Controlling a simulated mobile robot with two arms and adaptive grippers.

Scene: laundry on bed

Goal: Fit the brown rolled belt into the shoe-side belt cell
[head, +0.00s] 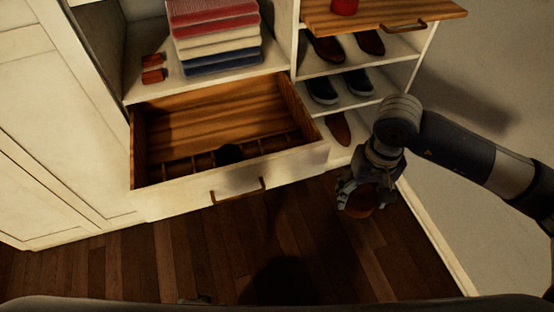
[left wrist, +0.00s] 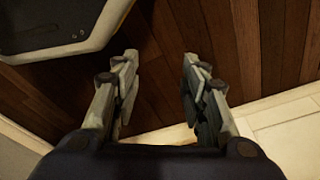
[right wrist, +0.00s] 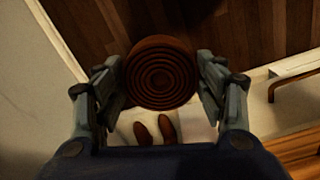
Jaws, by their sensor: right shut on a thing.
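The brown rolled belt (right wrist: 160,76) is a tight coil held between the fingers of my right gripper (right wrist: 160,85), seen face-on in the right wrist view. In the head view the belt (head: 362,201) hangs in the right gripper (head: 357,190), in front of the shoe shelves and right of the open drawer. The drawer (head: 237,176) has a row of small divided cells, and a dark round item (head: 228,154) lies in one of them. My left gripper (left wrist: 160,85) is open and empty above the floor in the left wrist view; it does not show clearly in the head view.
Shoes stand on shelves (head: 346,95) right of the drawer. An open wooden tray (head: 385,14) with a red item juts out above them. The wooden floor (head: 200,260) in front is clear.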

